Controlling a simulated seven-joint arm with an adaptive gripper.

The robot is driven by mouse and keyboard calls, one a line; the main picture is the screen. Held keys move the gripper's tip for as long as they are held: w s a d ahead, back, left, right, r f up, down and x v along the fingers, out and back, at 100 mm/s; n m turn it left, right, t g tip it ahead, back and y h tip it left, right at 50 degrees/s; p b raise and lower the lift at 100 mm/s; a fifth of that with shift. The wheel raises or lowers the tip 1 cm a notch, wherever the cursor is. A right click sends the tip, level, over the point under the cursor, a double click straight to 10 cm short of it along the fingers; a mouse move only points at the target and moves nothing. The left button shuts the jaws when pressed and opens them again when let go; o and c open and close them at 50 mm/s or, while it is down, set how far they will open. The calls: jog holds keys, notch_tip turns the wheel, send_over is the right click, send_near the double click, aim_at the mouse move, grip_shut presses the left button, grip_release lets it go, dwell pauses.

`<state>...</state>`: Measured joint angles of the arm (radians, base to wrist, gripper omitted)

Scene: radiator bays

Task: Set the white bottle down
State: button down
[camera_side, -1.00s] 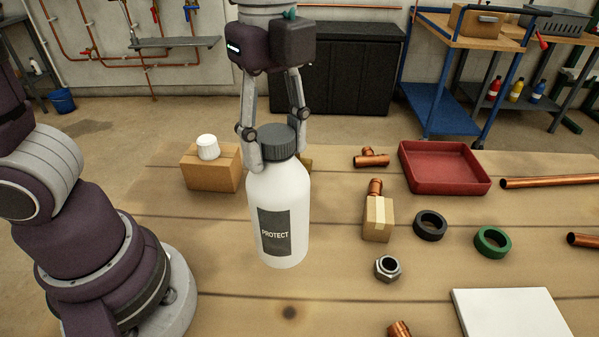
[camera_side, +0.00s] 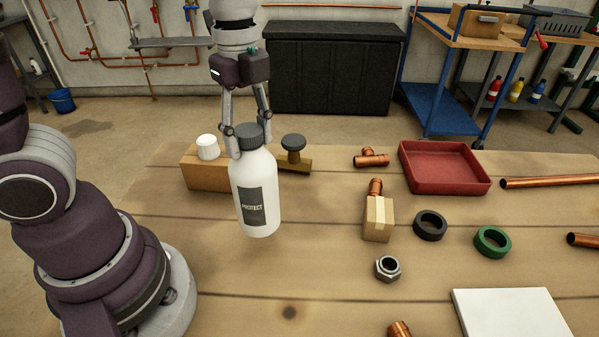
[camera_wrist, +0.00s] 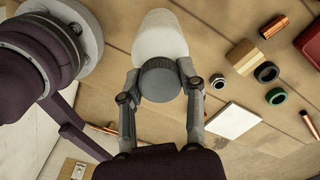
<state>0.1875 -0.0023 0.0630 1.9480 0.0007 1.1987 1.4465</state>
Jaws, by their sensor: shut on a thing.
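The white bottle (camera_side: 256,190) has a dark grey cap and a dark label reading PROTECT. It is upright in the side view. My gripper (camera_side: 247,150) is shut on it near the cap and shoulder, one finger on each side. In the wrist view the bottle (camera_wrist: 160,38) and its grey cap lie between the two fingers of my gripper (camera_wrist: 160,85). I cannot tell whether the bottle's base touches the table or hangs just above it.
A cardboard box (camera_side: 205,176) with a white cap (camera_side: 208,147) stands behind left of the bottle. A brass valve with a dark knob (camera_side: 293,148) is behind right. Table in front is clear.

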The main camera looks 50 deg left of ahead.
jog(key=w+d+f, duration=0.1)
jog(key=w+f, duration=0.3)
jog(key=w, duration=0.6)
jog(key=shift+w+d+f, duration=0.15)
jog(key=shift+f, duration=0.15)
jog(key=c, duration=0.7)
grip_release()
